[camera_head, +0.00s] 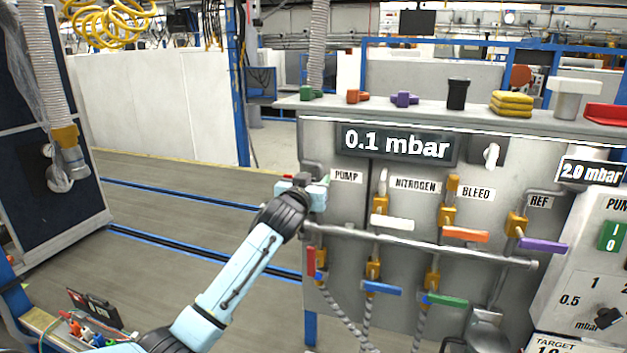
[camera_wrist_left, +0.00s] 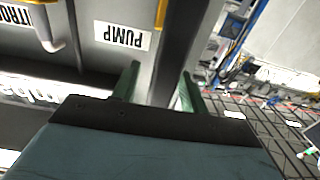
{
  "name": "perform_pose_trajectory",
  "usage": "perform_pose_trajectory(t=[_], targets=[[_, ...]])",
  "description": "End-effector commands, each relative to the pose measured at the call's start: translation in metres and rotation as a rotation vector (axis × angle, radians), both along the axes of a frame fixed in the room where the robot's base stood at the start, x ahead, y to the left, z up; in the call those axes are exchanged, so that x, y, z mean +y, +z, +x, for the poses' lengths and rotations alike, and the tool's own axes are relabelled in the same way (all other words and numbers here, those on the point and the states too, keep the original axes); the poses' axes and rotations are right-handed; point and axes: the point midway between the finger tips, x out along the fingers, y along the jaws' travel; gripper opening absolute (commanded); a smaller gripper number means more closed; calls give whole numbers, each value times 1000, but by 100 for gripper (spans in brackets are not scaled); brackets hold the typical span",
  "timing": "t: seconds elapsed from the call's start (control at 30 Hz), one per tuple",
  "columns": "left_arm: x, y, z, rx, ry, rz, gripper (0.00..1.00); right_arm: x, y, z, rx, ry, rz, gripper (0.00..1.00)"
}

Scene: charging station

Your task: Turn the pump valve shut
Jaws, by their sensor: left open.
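The PUMP label (camera_head: 347,176) is at the panel's upper left, and my left gripper (camera_head: 318,190) is just left of and below it. My gripper hides most of the pump valve, so I cannot tell its handle position. In the left wrist view the PUMP label (camera_wrist_left: 122,36) appears upside down. There the green fingers of my left gripper (camera_wrist_left: 160,72) are apart, with a grey pipe or bar (camera_wrist_left: 172,55) showing between them. I cannot tell whether they touch it. A yellow fitting (camera_wrist_left: 161,14) shows beyond. My right gripper is out of view.
To the right are valves with white (camera_head: 392,222), orange (camera_head: 465,235) and purple (camera_head: 542,245) handles. Below are red (camera_head: 310,262), blue (camera_head: 383,288) and green (camera_head: 445,300) handles. A horizontal pipe (camera_head: 430,246) crosses the panel. The display (camera_head: 397,144) reads 0.1 mbar. Floor at left is open.

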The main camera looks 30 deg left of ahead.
Motion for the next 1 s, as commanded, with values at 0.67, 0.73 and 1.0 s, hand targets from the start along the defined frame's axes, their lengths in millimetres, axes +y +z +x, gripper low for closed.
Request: perform_pose_trajectory(t=[0.67, 0.73, 1.0], targets=[[0, 0, 1, 0, 0, 0, 0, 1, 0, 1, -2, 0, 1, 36], [0, 0, 1, 0, 0, 0, 0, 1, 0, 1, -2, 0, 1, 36], [2, 0, 5, 6, 6, 25, 0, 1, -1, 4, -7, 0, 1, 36]])
